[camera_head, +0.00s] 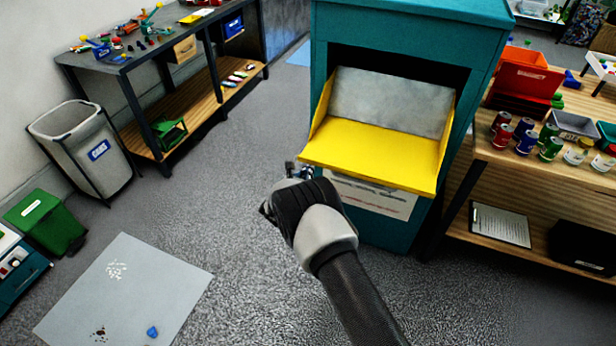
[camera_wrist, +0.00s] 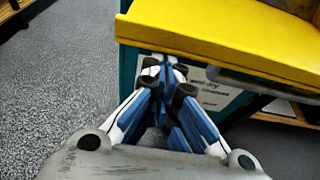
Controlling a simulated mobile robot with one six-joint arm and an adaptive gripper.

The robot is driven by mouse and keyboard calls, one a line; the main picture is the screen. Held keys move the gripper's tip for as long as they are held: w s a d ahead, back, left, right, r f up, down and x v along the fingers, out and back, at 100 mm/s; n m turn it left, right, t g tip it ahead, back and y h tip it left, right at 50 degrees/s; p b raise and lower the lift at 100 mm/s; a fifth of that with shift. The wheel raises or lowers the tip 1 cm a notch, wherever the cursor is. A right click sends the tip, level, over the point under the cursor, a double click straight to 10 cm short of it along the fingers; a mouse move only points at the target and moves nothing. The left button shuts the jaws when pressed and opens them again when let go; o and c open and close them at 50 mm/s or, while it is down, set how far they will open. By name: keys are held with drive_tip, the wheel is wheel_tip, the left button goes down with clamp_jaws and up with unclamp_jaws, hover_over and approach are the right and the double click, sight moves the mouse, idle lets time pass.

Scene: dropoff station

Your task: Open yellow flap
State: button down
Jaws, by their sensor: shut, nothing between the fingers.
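The yellow flap (camera_head: 375,152) is on the front of a teal dropoff bin (camera_head: 328,60). It is tilted out like an open chute, with yellow side walls and a grey panel behind it. My gripper (camera_head: 303,170) is at the lower left front edge of the flap. In the wrist view the gripper (camera_wrist: 166,66) is shut and empty, its fingertips just under the flap's front lip (camera_wrist: 220,36). I cannot tell whether the fingertips touch the flap. A white label (camera_head: 375,197) below the flap is partly hidden by the flap and my arm.
A wooden shelf with cans (camera_head: 525,140) stands close on the right of the bin. A workbench (camera_head: 150,55), a grey bin (camera_head: 80,145) and a green bin (camera_head: 45,222) are on the left. A grey mat (camera_head: 125,290) lies on the floor. The floor left of the teal bin is clear.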

drive_tip(key=shift+r, duration=0.1)
wheel_tip(320, 180, up, 10)
drive_tip(key=g+p, duration=0.2)
drive_tip(key=p, duration=0.1)
drive_tip(key=shift+w+r+y, duration=0.15)
drive_tip(key=shift+w+y, duration=0.25)
